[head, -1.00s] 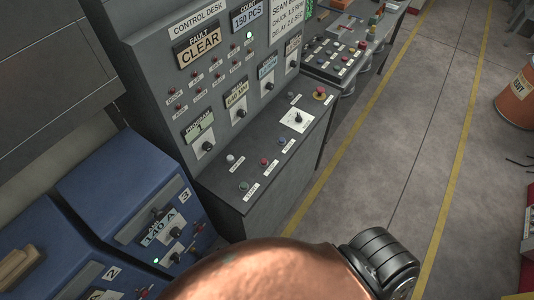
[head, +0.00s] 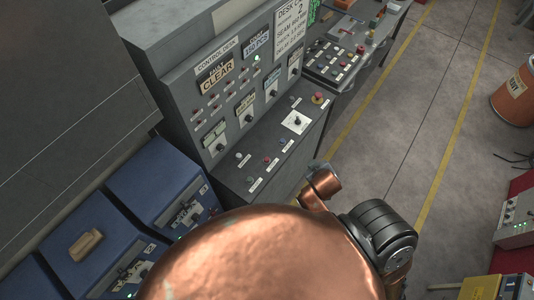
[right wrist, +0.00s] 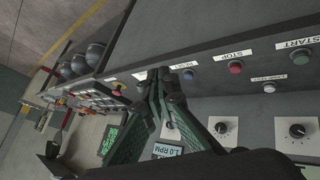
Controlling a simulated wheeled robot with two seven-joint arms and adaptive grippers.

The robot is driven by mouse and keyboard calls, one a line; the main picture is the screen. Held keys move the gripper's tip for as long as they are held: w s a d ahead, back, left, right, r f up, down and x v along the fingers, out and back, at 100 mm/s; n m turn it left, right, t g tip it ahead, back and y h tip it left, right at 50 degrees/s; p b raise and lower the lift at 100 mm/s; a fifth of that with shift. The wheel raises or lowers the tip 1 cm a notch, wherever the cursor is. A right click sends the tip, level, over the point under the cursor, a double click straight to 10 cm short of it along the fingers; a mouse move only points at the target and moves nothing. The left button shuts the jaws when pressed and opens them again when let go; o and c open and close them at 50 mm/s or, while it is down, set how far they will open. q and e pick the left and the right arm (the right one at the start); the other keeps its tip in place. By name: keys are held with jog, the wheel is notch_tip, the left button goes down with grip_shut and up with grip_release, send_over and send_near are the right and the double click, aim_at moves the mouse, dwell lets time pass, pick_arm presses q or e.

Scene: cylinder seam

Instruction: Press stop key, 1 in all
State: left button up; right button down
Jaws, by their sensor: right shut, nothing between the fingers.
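The stop key is a small red round button (right wrist: 235,67) beside a white STOP label in the right wrist view. In the head view a red button (head: 267,160) shows on the desk's sloped panel, its label too small to read. My right gripper (right wrist: 162,74) is shut and empty, its fingertips in front of the panel, left of the stop key and close to a blue RESET button (right wrist: 188,74). I cannot tell how far the tips are from the panel. My left gripper is not in view.
A green START button (right wrist: 304,56) and a white button (right wrist: 269,87) sit right of the stop key. Knobs (right wrist: 221,127) line the panel below in that view. A red mushroom button (head: 318,97) is at the desk's far end. Clear floor (head: 400,130) lies right of the desk.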

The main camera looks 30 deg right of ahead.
jog(key=w+d+r+n+t+h, duration=0.35)
jog(key=w+r+t, duration=0.25)
jog(key=w+r, duration=0.6)
jog(key=w+a+r+n+t+y, duration=0.35)
jog(key=r+n+t, duration=0.2)
jog(key=r, duration=0.35)
jog(key=w+a+n+y, duration=0.5)
jog(key=a+n+y, duration=0.1)
jog(key=a+n, duration=0.45)
jog(key=a+f+n+g+y, duration=0.4)
jog(key=a+f+n, duration=0.1)
jog(key=f+n, duration=0.35)
jog(key=s+d+f+n+g, duration=0.1)
jog(key=d+f+n+g, duration=0.1)
jog(key=f, duration=0.5)
jog(key=s+d+f+n+g+h, duration=0.1)
jog(key=d+f+g, duration=0.2)
jog(key=f, duration=0.4)
jog(key=shift+s+d+f+n+g, duration=0.2)
jog(key=shift+f+n+g, duration=0.15)
jog(key=shift+g, duration=0.2)
jog(key=shift+f, duration=0.1)
